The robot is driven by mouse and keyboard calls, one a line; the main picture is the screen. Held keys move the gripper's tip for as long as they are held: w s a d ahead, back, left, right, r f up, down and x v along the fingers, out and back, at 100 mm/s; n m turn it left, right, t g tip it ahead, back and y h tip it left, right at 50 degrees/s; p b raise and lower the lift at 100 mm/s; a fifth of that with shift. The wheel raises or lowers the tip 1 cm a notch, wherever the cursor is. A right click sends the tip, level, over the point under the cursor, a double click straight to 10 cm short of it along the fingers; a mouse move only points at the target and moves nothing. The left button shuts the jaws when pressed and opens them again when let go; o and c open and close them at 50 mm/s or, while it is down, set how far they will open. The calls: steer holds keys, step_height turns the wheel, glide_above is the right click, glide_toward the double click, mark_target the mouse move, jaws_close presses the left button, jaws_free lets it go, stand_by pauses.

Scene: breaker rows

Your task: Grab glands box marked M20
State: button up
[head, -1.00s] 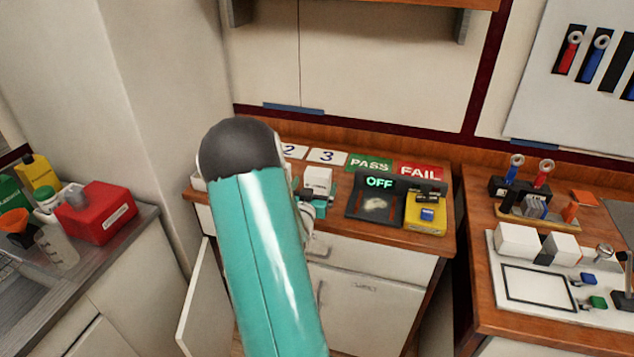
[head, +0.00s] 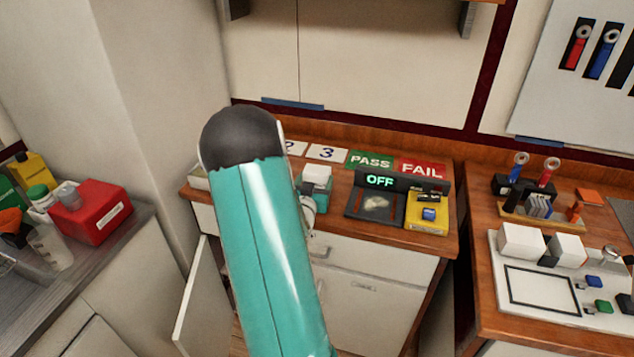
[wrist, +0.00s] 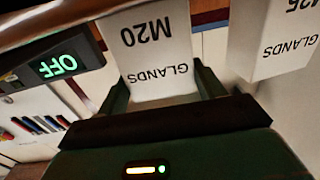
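The white glands box marked M20 (wrist: 155,45) shows upside down in the wrist view. My gripper (wrist: 162,92) has its green fingers on either side of the box, close against its sides, and appears shut on it. In the head view the white box (head: 317,175) sits between the teal fingers of my gripper (head: 313,187), over the wooden counter left of the OFF display. Whether its bottom touches the counter is hidden. A second white glands box, its marking cut to "25" (wrist: 275,40), stands to the right in the wrist view. My arm hides part of the counter.
The OFF display unit (head: 380,182) and a yellow device (head: 428,213) stand just right of the box. Number cards and the PASS (head: 371,161) and FAIL (head: 421,169) signs lie behind. A cabinet door (head: 197,300) hangs open below.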

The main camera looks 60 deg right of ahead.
steer(key=shift+f, duration=0.1)
steer(key=shift+c, duration=1.4)
